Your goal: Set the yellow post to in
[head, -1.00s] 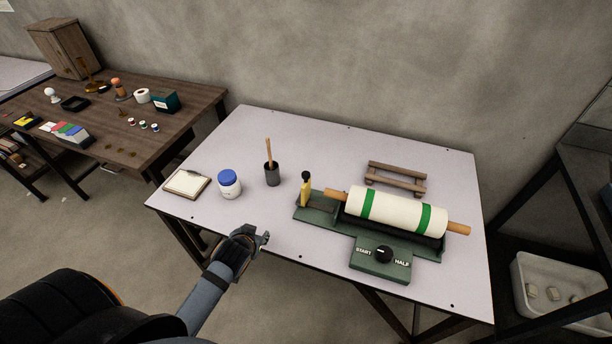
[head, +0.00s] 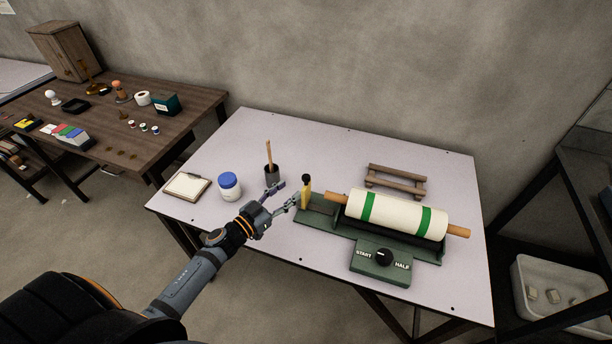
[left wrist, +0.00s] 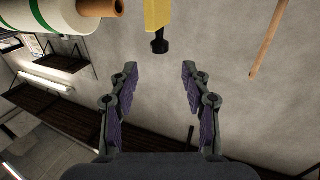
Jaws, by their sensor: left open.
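The yellow post (head: 306,194) with a black knob on top stands upright at the left end of the green machine base (head: 318,211). It also shows in the left wrist view (left wrist: 157,16), at the top centre, beyond my fingertips. My left gripper (head: 281,194) is open and empty just left of the post, pointing toward it and apart from it. In the left wrist view its two fingers (left wrist: 160,85) are spread wide. A white roll with green bands (head: 395,213) lies across the base, right of the post. My right gripper is not in view.
A dark cup with a wooden stick (head: 272,174) stands close behind my left gripper. A blue-lidded jar (head: 229,186) and a clipboard (head: 187,186) lie further left. A dial (head: 383,257) between START and HALF is on the base's front. A wooden rack (head: 397,179) stands behind the roll.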

